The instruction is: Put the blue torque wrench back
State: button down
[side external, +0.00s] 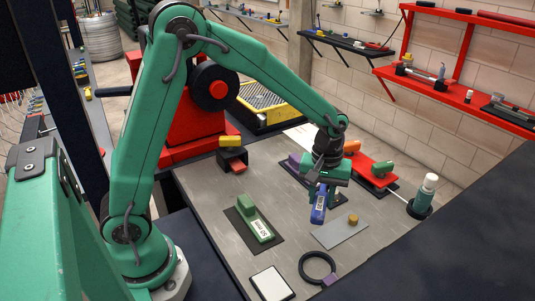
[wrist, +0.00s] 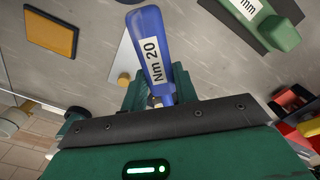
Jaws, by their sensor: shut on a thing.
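The blue torque wrench (side external: 319,205) hangs from my gripper (side external: 324,184) in the side external view, tilted, over the grey bench top. Its blue handle points down and a white label shows on it. In the wrist view the blue wrench (wrist: 150,45) extends away from the green jaws, and its label reads "Nm 20". My gripper is shut on it. The wrench's upper end is hidden by the jaws. The handle's lower end appears above the bench, next to a flat grey plate (side external: 332,234); I cannot tell the exact gap.
A tan knob (side external: 353,219) sits on the plate. A green tool (side external: 256,226) lies on a dark mat at left. A black ring (side external: 304,262) and a pale pad (side external: 271,285) lie in front. A green-and-white bottle (side external: 426,187) stands at right. A purple block (side external: 295,161) is behind.

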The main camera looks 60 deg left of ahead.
jog(key=s+a+r+n, duration=0.2)
jog(key=s+a+n, duration=0.8)
jog(key=s+a, duration=0.4)
jog(key=shift+s, duration=0.7)
jog(key=shift+a, duration=0.15)
send_over(218, 197)
notch_tip(218, 197, down, 7)
jog(key=shift+a+r, duration=0.1)
jog(key=shift+f, duration=2)
jog(key=c, duration=1.1)
grip_release()
